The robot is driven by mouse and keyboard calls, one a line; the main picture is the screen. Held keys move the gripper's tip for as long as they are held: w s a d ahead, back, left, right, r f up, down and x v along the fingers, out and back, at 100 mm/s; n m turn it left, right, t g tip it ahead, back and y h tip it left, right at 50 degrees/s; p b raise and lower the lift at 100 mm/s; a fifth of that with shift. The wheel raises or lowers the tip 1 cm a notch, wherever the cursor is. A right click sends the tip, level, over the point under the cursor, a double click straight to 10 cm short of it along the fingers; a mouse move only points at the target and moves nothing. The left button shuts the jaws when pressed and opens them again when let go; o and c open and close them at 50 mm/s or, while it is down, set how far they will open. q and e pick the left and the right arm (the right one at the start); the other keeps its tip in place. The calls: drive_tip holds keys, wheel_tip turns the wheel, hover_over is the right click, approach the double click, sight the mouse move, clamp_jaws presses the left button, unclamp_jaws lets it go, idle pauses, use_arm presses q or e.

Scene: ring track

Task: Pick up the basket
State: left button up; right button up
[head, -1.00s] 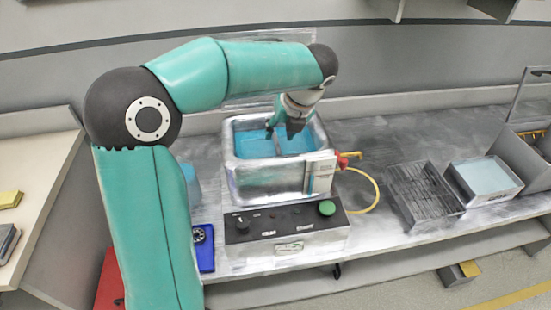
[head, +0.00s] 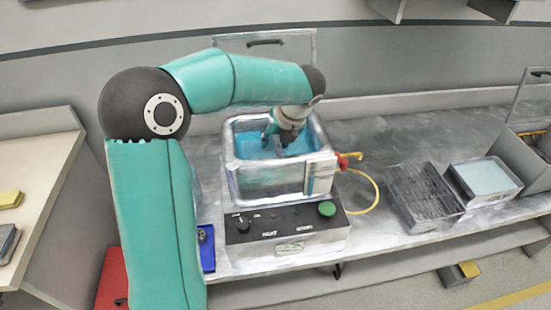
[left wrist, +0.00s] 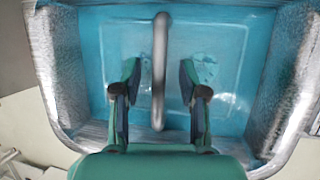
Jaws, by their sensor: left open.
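A grey metal tank (head: 240,182) stands on the bench, with blue inside (head: 252,147). In the left wrist view a grey bar (left wrist: 160,65), which looks like a handle, runs across the blue interior (left wrist: 230,40). I cannot make out a basket body below it. My left gripper (head: 276,142) points down into the tank. In the left wrist view its fingers (left wrist: 158,78) are open, one on each side of the bar, apart from it. The fingertips are partly hidden by the wrist in the head view. My right gripper is not in view.
A dark ribbed tray (head: 425,192) and a pale blue-filled tray (head: 485,178) stand to the right. A control box (head: 285,238) with a green button is in front of the tank. A yellow hose (head: 375,190) curls beside it. A lid with a handle (head: 265,44) stands behind.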

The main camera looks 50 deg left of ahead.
use_arm(q)
drive_tip(key=shift+f, duration=0.1)
idle(0.3)
clamp_jaws()
